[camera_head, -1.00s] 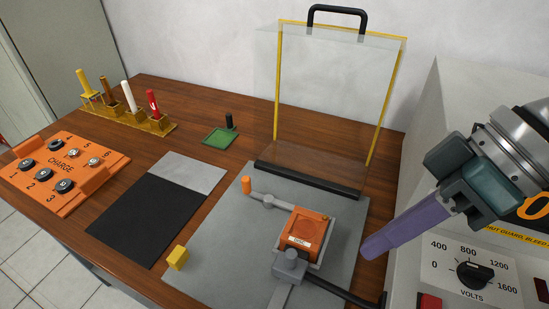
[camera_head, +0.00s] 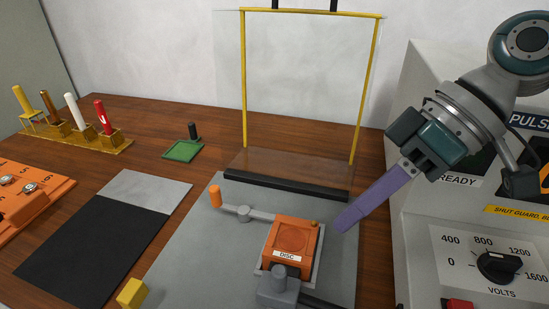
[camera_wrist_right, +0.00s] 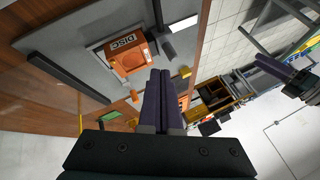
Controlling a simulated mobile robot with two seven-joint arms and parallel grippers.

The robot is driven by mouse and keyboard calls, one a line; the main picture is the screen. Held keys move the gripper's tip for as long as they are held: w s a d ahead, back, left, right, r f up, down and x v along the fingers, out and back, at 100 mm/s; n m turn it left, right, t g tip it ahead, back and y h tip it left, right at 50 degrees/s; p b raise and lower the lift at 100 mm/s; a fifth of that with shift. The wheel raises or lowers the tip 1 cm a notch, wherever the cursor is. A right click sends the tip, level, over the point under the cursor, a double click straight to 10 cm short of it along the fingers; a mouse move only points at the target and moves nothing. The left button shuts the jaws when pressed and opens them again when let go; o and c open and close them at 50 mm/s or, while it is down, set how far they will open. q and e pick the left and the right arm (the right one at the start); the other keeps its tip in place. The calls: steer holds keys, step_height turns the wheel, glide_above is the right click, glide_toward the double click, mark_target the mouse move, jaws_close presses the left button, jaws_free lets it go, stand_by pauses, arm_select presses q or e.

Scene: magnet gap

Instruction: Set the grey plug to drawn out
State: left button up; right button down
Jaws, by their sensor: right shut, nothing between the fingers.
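The grey plug (camera_head: 279,285) sits at the near side of the orange DISC block (camera_head: 293,243), apparently against it. It also shows in the right wrist view (camera_wrist_right: 168,48), beside the DISC block (camera_wrist_right: 128,52). My right gripper (camera_head: 344,224), with long purple fingers, is shut and empty. Its tips are above and to the right of the block, apart from the plug. The shut fingers also show in the right wrist view (camera_wrist_right: 159,80). My left gripper (camera_wrist_right: 270,64) shows small at the right of that view, away from the plug; its opening is unclear.
A clear guard with a yellow frame (camera_head: 243,80) stands behind the block. A grey lever with an orange knob (camera_head: 215,196) is at its left. The console with the volts dial (camera_head: 497,267) closes off the right side. A black mat (camera_head: 90,245) lies left.

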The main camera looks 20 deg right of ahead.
glide_toward(296, 297)
steer(key=w+a+f+b, duration=0.1)
steer(key=w+a+f, duration=0.2)
steer(key=w+a, duration=0.1)
steer(key=shift+f, duration=0.35)
steer(key=shift+s+r+p, duration=0.1)
steer(key=shift+s+p, duration=0.1)
steer(key=shift+p, duration=0.1)
steer(key=s+a+p, duration=0.2)
steer(key=shift+s+r, duration=0.1)
steer(key=shift+s, duration=0.25)
